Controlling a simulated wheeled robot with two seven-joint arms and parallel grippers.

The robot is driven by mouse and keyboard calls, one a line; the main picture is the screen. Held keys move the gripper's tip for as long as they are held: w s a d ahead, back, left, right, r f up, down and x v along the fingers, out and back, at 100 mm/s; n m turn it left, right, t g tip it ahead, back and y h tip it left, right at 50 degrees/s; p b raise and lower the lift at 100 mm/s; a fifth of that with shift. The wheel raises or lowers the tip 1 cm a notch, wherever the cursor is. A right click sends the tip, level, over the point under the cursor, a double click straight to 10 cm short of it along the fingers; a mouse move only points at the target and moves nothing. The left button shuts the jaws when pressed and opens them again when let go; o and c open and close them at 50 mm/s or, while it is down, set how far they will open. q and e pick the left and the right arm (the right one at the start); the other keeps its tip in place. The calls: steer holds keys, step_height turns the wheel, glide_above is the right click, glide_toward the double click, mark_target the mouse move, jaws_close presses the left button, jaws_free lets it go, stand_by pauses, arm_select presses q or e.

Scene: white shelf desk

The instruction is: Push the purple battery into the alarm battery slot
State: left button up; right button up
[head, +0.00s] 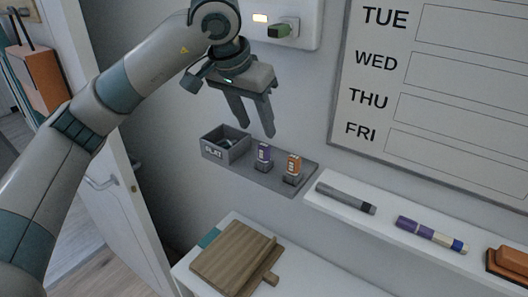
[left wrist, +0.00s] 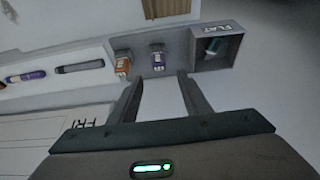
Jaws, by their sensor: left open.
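The purple battery (head: 263,154) stands upright in a small holder on a grey wall shelf; it also shows in the left wrist view (left wrist: 158,60). I cannot tell whether a battery slot shows there. My left gripper (head: 254,130) is open and empty, pointing down above the shelf, apart from the purple battery. In the left wrist view its fingers (left wrist: 160,88) are spread. My right gripper is not in view.
An orange battery (head: 294,165) stands right of the purple one. A grey labelled bin (head: 224,148) is at the shelf's left end. A white ledge (head: 385,230) holds markers and an eraser. A wooden board (head: 235,255) lies below. A whiteboard (head: 430,85) hangs right.

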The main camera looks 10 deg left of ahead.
mark_target(264, 145)
arm_select(q)
steer(key=shift+p+x, duration=0.55)
steer(key=shift+x, duration=1.2)
steer(key=shift+w+f+p, duration=0.1)
steer(key=shift+f+p, duration=0.2)
steer(key=shift+p, duration=0.25)
steer(key=shift+p+x, duration=1.05)
steer(key=shift+p, duration=0.15)
steer(key=shift+p+x, duration=0.4)
steer(key=shift+x, duration=0.45)
steer(key=shift+d+f, duration=0.1)
steer(key=shift+f, duration=0.35)
